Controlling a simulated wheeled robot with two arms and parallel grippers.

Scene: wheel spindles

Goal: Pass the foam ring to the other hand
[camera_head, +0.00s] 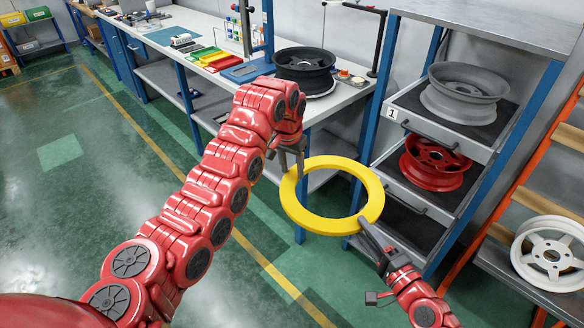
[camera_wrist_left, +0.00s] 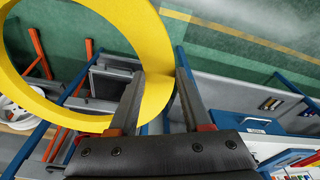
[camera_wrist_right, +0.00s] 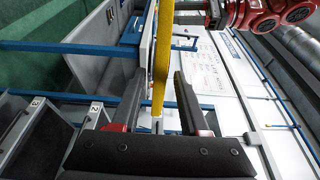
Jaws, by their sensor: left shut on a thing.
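The yellow foam ring (camera_head: 312,223) hangs in the air in front of the shelf rack in the head view. My left gripper (camera_head: 291,163) is shut on its upper left rim; in the left wrist view the ring (camera_wrist_left: 158,95) lies between the left fingers (camera_wrist_left: 160,85). My right gripper (camera_head: 368,232) is at the ring's lower right rim. In the right wrist view the ring (camera_wrist_right: 161,60) shows edge-on between the open right fingers (camera_wrist_right: 160,85), with a gap on each side. The right fingertips are partly hidden by the ring in the head view.
A shelf rack (camera_head: 379,115) with grey (camera_head: 464,92) and red (camera_head: 434,163) wheels stands right behind the ring. A workbench (camera_head: 345,98) with a black wheel (camera_head: 304,68) is behind the left arm. The green floor (camera_head: 60,200) is clear at left.

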